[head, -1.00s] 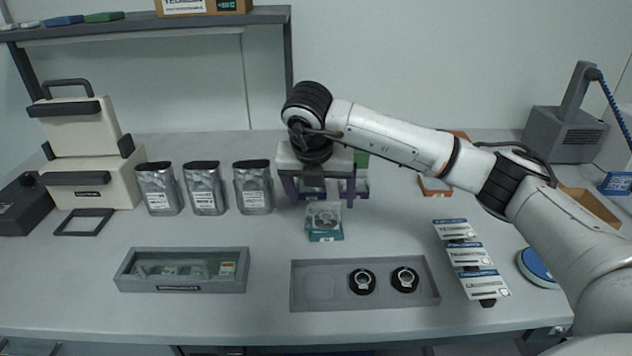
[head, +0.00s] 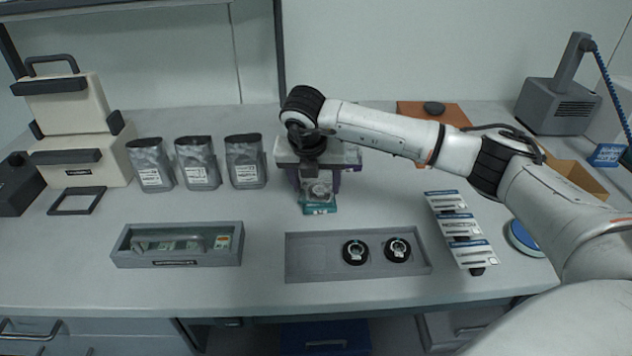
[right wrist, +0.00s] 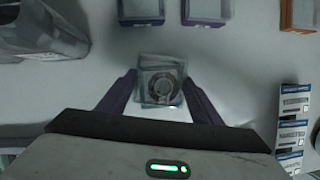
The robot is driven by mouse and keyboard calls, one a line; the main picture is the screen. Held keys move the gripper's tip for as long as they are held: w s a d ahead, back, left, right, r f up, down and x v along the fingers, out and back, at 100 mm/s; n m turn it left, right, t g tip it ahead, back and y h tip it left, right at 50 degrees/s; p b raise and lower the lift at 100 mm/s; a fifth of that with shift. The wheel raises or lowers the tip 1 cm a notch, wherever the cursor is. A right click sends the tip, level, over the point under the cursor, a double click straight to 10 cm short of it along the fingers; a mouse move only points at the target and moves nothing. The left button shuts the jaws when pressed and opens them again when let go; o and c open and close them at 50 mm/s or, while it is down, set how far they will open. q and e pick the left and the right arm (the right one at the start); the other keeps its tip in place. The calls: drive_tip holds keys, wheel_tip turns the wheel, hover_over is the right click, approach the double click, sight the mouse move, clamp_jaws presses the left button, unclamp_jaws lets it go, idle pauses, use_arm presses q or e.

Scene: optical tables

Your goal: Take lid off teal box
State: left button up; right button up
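The teal box (head: 319,208) stands on the table with a clear lid (head: 317,188) on top that shows a round part inside. In the right wrist view the box with its clear lid (right wrist: 161,82) lies between the fingers. My right gripper (right wrist: 160,88) is open, one purple finger on each side of the box with a gap to each. In the head view my right gripper (head: 318,180) is over the box and partly hides its back. My left gripper is not in view.
A grey tray (head: 305,265) with two black round mounts lies in front of the box. Silver pouches (head: 246,161) stand to the left, blue-white packets (head: 459,228) to the right. Purple boxes (right wrist: 206,10) stand behind.

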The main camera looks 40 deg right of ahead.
sight(316, 184)
drive_tip(key=shift+c, duration=0.3)
drive_tip(key=shift+r, duration=0.15)
drive_tip(key=shift+r, duration=0.15)
drive_tip(key=shift+r+p, duration=1.35)
drive_tip(key=shift+r, duration=0.9)
drive_tip(key=shift+c, duration=0.3)
